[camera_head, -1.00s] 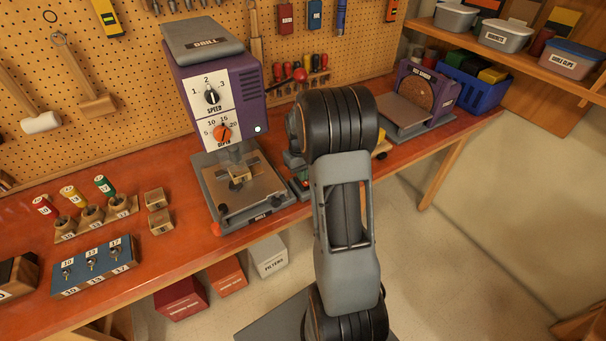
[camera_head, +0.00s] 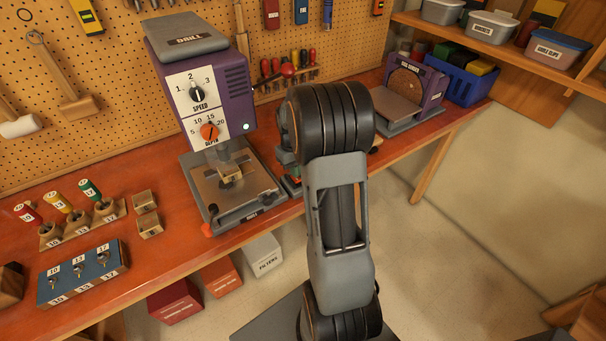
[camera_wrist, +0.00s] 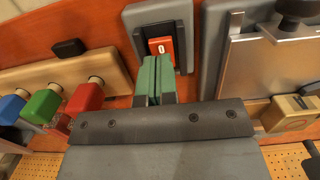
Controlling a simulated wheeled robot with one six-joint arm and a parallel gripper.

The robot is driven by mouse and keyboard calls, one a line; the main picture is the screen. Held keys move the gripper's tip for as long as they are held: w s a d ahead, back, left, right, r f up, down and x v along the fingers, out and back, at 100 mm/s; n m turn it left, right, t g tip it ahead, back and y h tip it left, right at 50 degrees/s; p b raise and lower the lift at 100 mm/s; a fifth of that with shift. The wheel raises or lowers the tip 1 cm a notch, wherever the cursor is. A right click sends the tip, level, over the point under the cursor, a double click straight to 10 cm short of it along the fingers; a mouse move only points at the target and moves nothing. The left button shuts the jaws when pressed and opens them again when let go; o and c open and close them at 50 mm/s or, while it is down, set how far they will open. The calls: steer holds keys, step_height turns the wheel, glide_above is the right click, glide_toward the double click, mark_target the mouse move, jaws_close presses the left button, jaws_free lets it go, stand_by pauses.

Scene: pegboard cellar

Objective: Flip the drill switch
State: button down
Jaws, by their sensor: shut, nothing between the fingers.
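The drill (camera_head: 238,95) is a purple machine with a grey top, a speed dial (camera_head: 198,94) and an orange depth dial (camera_head: 209,131). In the wrist view a red-orange switch (camera_wrist: 161,46) marked "0" sits in a grey housing (camera_wrist: 160,14), beside the drill's base (camera_wrist: 214,40). My gripper (camera_wrist: 155,62) has green fingers that are closed together and empty. The fingertips are just in front of the switch's near edge and hide part of it. I cannot tell if they touch it. In the head view my arm hides most of the switch area.
A wooden block (camera_wrist: 60,75) with red, green and blue handled pieces lies left of the switch in the wrist view. A disc sander (camera_head: 414,88) stands further right on the bench.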

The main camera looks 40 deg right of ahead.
steer(key=s+a+r+b, duration=0.3)
steer(key=s+a+r, duration=0.2)
steer(key=s+r, duration=0.6)
steer(key=shift+s+r, duration=0.4)
steer(key=shift+s, duration=0.15)
steer(key=shift+a, duration=0.1)
